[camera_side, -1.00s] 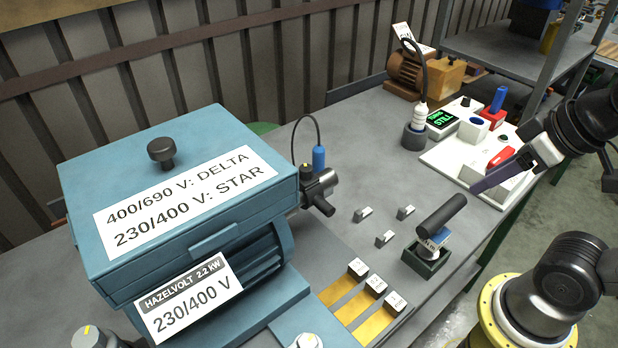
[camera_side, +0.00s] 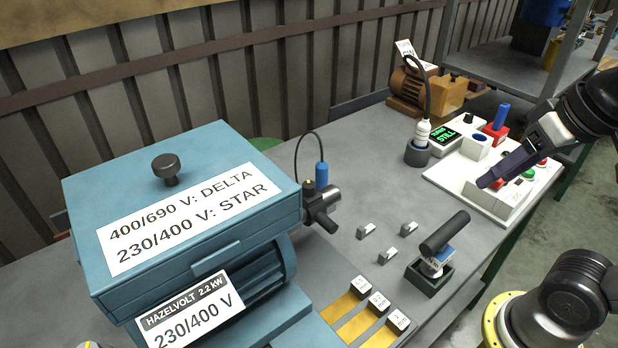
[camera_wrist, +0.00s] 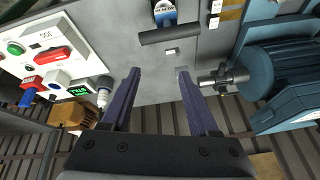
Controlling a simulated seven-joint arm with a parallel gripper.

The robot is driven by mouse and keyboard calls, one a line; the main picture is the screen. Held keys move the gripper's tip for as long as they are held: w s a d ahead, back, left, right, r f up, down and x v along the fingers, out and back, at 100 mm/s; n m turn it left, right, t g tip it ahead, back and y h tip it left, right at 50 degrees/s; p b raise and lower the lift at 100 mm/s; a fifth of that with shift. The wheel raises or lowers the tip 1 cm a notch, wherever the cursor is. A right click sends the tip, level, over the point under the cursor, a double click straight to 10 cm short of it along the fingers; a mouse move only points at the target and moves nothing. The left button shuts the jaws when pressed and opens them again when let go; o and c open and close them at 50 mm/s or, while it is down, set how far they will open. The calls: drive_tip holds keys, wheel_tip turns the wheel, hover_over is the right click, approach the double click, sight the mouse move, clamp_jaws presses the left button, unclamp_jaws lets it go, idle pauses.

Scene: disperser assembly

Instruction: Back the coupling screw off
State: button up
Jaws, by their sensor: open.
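The grey and black shaft coupling (camera_side: 321,205) sits at the right end of the blue motor (camera_side: 270,265); it also shows in the wrist view (camera_wrist: 224,79). The coupling screw itself is too small to make out. A black T-handled tool (camera_side: 445,232) stands in a dark green holder (camera_side: 428,275); its handle lies across the upper middle of the wrist view (camera_wrist: 169,34). My gripper (camera_side: 490,180) is open and empty, above the white control panel in the side view. In the wrist view its purple fingers (camera_wrist: 157,74) stand apart with bare bench between them.
Several small grey blocks (camera_side: 366,231) lie between coupling and tool. The white panel (camera_side: 470,190) carries buttons and a display (camera_side: 445,143) reading STILL. A cabled white probe (camera_side: 422,132) stands in a grey holder. A blue terminal box (camera_side: 180,205) tops the motor.

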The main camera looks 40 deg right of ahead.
drive_tip(key=w+a+r+m+g, duration=0.1)
drive_tip(key=w+a+r+m, duration=0.15)
drive_tip(key=w+r, duration=0.4)
drive_tip(key=w+a+r+m+g, duration=0.1)
drive_tip(key=w+a+r+g, duration=0.15)
drive_tip(key=w+r, duration=0.35)
drive_tip(key=g, duration=0.2)
hover_over(309, 184)
wheel_tip(309, 184, down, 8)
drive_tip(key=shift+n+t, duration=0.25)
drive_tip(key=shift+n, duration=0.1)
wheel_tip(309, 184, down, 13)
drive_tip(key=shift+f, duration=0.1)
clamp_jaws()
